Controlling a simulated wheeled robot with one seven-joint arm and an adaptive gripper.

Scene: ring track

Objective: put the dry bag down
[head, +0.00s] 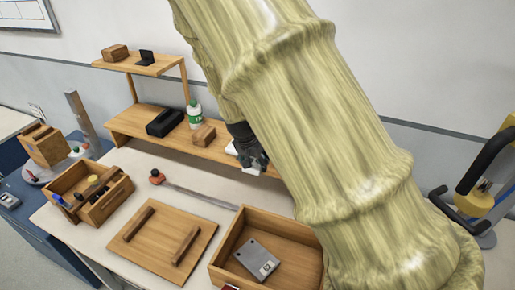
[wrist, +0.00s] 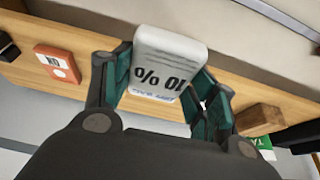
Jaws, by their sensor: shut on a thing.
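The dry bag (wrist: 168,55) is a small white block with rounded edges and dark "10 %" print, upside down in the wrist view. My gripper (wrist: 165,90) has its green-padded fingers on both sides of it and is shut on it. In the head view my gripper (head: 252,160) is at the right part of the lower wooden shelf (head: 130,122), with white bits of the bag showing around it. My arm hides much of that area. I cannot tell whether the bag touches the shelf.
A wooden block (head: 203,136), a green-and-white bottle (head: 194,115) and a black box (head: 164,122) stand left of my gripper on the shelf. An orange-and-white box (wrist: 57,63) shows in the wrist view. A wooden bin (head: 225,245) and a lid (head: 150,243) are in front.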

